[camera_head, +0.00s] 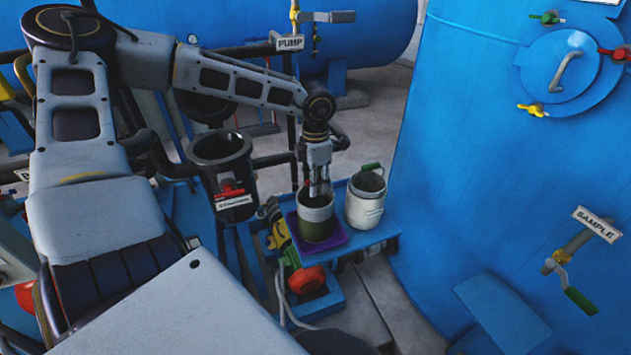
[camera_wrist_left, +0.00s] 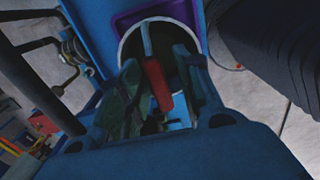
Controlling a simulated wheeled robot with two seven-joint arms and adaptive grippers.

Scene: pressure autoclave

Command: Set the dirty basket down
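The left basket (camera_head: 318,223) is a dark green can with a pale upper band. It stands upright on a purple pad (camera_head: 341,237) on the blue shelf. My left gripper (camera_head: 319,190) points down at its mouth. In the left wrist view the basket's red handle (camera_wrist_left: 157,84) lies between my two spread fingers (camera_wrist_left: 160,65), with a gap showing beside it. The gripper looks open around the handle. A second basket (camera_head: 366,206), pale with a label and a green handle (camera_head: 372,167), stands just to the right. My right gripper is not in view.
A dark open cylinder (camera_head: 222,163) with a red valve handle stands left of the baskets. The large blue tank (camera_head: 480,190) rises close on the right, with a green-handled sample valve (camera_head: 580,300). A red knob (camera_head: 306,280) sits below the shelf (camera_head: 385,237).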

